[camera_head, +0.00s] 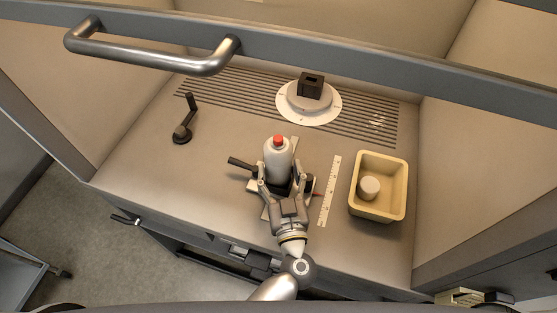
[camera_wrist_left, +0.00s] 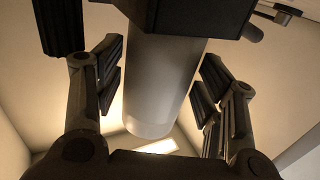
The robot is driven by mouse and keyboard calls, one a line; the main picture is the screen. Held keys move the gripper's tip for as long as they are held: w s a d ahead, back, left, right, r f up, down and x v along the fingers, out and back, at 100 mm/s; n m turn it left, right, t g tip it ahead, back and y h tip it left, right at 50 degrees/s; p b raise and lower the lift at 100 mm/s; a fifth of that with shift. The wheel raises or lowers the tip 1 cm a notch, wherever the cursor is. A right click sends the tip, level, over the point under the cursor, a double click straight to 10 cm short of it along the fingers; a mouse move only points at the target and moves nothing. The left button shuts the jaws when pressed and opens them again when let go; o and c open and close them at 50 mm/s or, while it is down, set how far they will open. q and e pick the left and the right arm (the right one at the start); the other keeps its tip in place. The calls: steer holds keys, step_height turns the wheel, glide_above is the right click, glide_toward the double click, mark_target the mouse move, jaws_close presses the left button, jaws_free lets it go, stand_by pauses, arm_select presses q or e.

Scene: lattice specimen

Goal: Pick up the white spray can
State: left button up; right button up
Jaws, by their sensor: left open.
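The white spray can (camera_head: 278,162) with a red cap stands upright near the middle of the work surface in the head view. It stands on or beside a dark and pale fixture (camera_head: 252,184), partly hidden by my gripper. My left gripper (camera_head: 281,176) is open, with one finger on each side of the can. In the left wrist view, the can (camera_wrist_left: 160,82) shows as a pale cylinder between the open fingers of the left gripper (camera_wrist_left: 165,95). Gaps show between the can and both fingers. My right gripper is not in view.
A beige tray (camera_head: 357,190) holding a white round piece (camera_head: 369,187) stands at the right. A white ruler strip (camera_head: 330,190) lies between. A white disc with a black block (camera_head: 311,86) stands at the back. A dark crank-like piece (camera_head: 186,118) is at the left. A metal handle (camera_head: 150,54) crosses above.

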mark_target(279, 144)
arm_select(q)
steer(key=shift+w+a+r, duration=0.1)
steer(key=shift+w, duration=0.6)
steer(key=shift+w+a, duration=0.15)
steer(key=shift+w, duration=0.5)
steer(key=shift+c, duration=0.4)
steer(key=c, duration=0.7)
steer(key=shift+o, duration=0.2)
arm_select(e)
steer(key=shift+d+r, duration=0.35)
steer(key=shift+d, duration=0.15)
arm_select(q)
steer(key=shift+p, duration=0.35)
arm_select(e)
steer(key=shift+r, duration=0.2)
